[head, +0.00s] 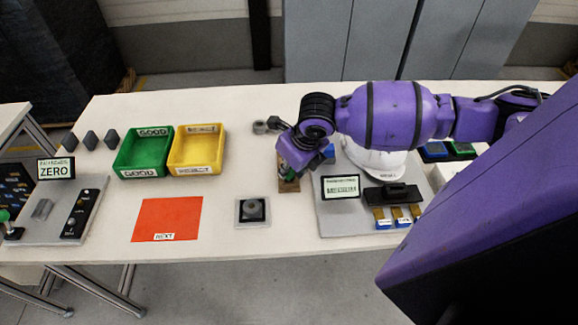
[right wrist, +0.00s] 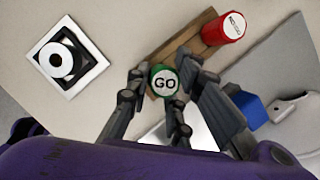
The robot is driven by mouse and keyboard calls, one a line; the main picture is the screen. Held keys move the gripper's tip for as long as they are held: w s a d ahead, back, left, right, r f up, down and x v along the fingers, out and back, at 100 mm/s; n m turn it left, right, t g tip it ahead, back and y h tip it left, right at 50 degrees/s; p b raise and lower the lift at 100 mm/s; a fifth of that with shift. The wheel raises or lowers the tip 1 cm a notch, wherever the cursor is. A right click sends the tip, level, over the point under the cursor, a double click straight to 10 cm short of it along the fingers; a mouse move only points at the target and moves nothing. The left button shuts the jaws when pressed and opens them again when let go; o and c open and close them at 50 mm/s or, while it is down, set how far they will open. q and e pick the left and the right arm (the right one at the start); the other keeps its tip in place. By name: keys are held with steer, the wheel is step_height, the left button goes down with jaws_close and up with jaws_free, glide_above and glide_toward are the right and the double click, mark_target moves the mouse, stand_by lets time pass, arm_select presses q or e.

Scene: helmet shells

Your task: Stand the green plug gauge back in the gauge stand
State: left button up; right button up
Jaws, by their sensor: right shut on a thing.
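The green plug gauge (right wrist: 163,80), marked GO on its end, is between the fingers of my right gripper (right wrist: 160,88), which is shut on it. In the head view my right gripper (head: 290,168) is over the wooden gauge stand (head: 289,187) and hides much of it. The stand also shows in the right wrist view (right wrist: 187,45), with a red gauge (right wrist: 224,28) at its far end. The green gauge overlaps the stand's near end; I cannot tell whether it is seated or above it. My left gripper is not in view.
A small square pad with a round part (head: 253,211) lies left of the stand. A grey panel with a display (head: 341,187) and a white helmet shell (head: 372,160) are close on the right. Green (head: 143,151) and yellow (head: 197,150) bins and a red mat (head: 167,219) are farther left.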

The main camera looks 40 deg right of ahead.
steer(key=shift+f, duration=0.35)
stand_by(0.3)
stand_by(0.4)
steer(key=o, duration=1.1)
steer(key=shift+c, duration=0.2)
steer(key=v, duration=1.2)
